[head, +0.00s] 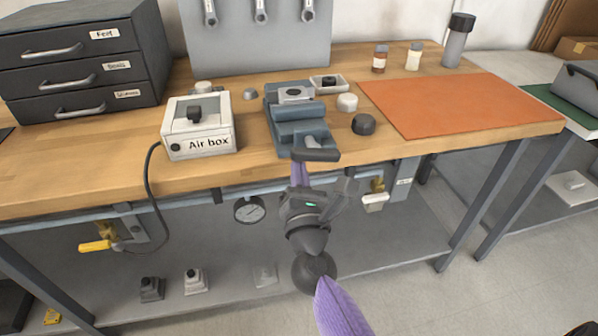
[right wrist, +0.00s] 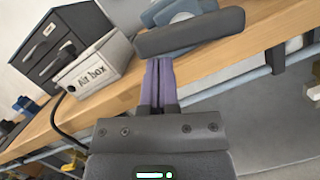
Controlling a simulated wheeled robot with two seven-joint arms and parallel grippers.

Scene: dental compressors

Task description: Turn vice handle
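The blue-grey vice (head: 297,125) is at the front edge of the wooden bench, in the middle of the head view. Its dark handle (head: 316,155) sticks out at the front, lying roughly crosswise. In the right wrist view the handle (right wrist: 190,33) is a thick dark bar just beyond the fingertips. My right gripper (head: 297,166) is below and just left of the handle's middle, its purple fingers pointing up toward it. The fingers (right wrist: 158,62) lie side by side, shut with nothing between them. I cannot tell whether the tips touch the handle. My left gripper is not in view.
The white air box (head: 199,128) with its black cable stands left of the vice. A dark round knob (head: 363,124) and an orange mat (head: 435,105) are on the right. A gauge (head: 249,209) hangs under the bench edge, left of my right gripper.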

